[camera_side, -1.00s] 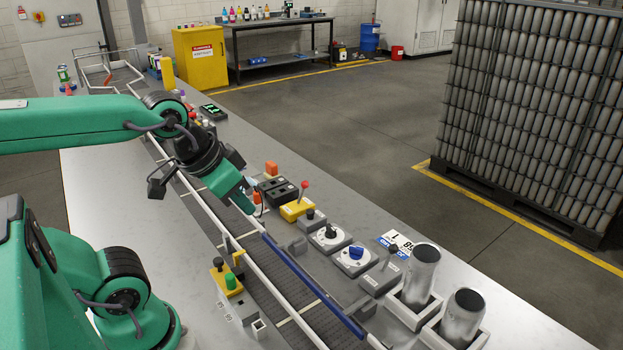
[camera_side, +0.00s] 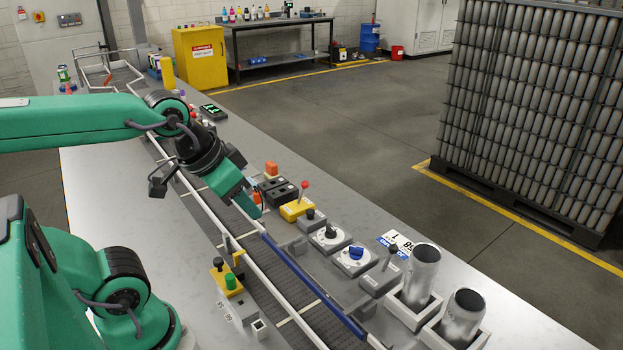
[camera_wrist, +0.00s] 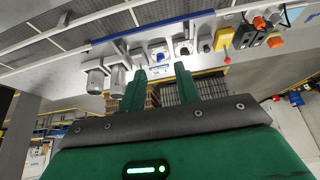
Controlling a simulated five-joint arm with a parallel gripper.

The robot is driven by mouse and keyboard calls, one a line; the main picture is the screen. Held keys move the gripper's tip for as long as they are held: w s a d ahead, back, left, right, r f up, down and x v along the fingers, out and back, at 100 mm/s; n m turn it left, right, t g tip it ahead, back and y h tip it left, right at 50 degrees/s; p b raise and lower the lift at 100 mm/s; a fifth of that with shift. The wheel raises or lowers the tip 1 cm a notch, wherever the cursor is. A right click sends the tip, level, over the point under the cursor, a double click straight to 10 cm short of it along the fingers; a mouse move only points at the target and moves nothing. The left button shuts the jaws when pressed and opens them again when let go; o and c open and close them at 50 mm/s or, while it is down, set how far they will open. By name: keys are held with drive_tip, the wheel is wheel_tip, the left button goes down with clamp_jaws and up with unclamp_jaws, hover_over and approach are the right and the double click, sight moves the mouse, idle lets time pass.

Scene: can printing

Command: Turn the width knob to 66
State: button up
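Two round white dials stand in the row of controls along the conveyor. One has a black knob (camera_side: 330,231) and the other a blue knob (camera_side: 356,252). The blue knob also shows in the wrist view (camera_wrist: 159,57). I cannot tell from their labels which is the width knob, and their scales are too small to read. My gripper (camera_side: 254,208) is above the conveyor, left of both dials and apart from them. In the wrist view its two green fingers (camera_wrist: 161,83) are spread with nothing between them.
A red-knobbed lever on a yellow base (camera_side: 297,207) and black switch boxes (camera_side: 277,189) stand near my gripper. Two metal cans (camera_side: 421,275) stand in holders at the right end. A blue rail (camera_side: 311,286) edges the conveyor. A printed card (camera_side: 399,242) lies behind the dials.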

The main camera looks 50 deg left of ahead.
drive_tip(key=w, duration=0.1)
drive_tip(key=m+g, duration=0.5)
drive_tip(key=m, duration=0.7)
hover_over(354, 247)
drive_tip(key=f, duration=1.3)
drive_tip(key=shift+s+f, duration=0.1)
drive_tip(key=shift+s, duration=0.1)
drive_tip(key=shift+w+f+g, duration=0.25)
drive_tip(key=shift+f+g, duration=0.05)
drive_tip(key=shift+f, duration=0.1)
drive_tip(key=shift+f, duration=0.1)
drive_tip(key=shift+f, duration=3.8)
drive_tip(key=shift+c, duration=0.2)
